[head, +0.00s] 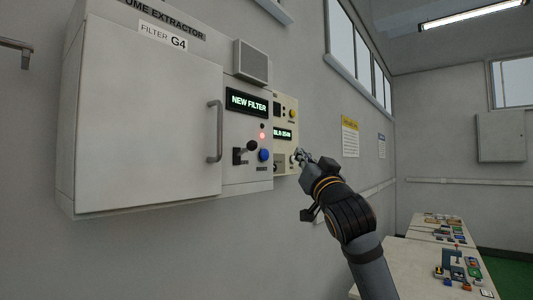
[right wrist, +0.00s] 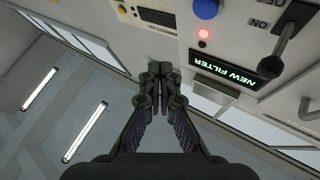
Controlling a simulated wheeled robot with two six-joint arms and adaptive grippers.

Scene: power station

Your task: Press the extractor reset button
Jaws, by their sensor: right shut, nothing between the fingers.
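The fume extractor (head: 140,120) is a pale wall cabinet with a control panel on its right side. The panel has a lit "NEW FILTER" display (head: 247,103), a glowing red lamp (head: 262,135), a black lever (head: 246,152) and a round blue button (head: 264,155). The label under the button is too small to read. The blue button also shows at the top edge of the right wrist view (right wrist: 206,9). My right gripper (head: 300,157) is shut and empty, right of the blue button and apart from it, before the neighbouring cream panel. My left gripper is out of view.
The cream panel (head: 292,111) beside the extractor has its own display and a yellow button. The cabinet door has a protruding handle (head: 214,131). A bench (head: 420,262) with small coloured parts stands at the lower right. The wall below the cabinet is clear.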

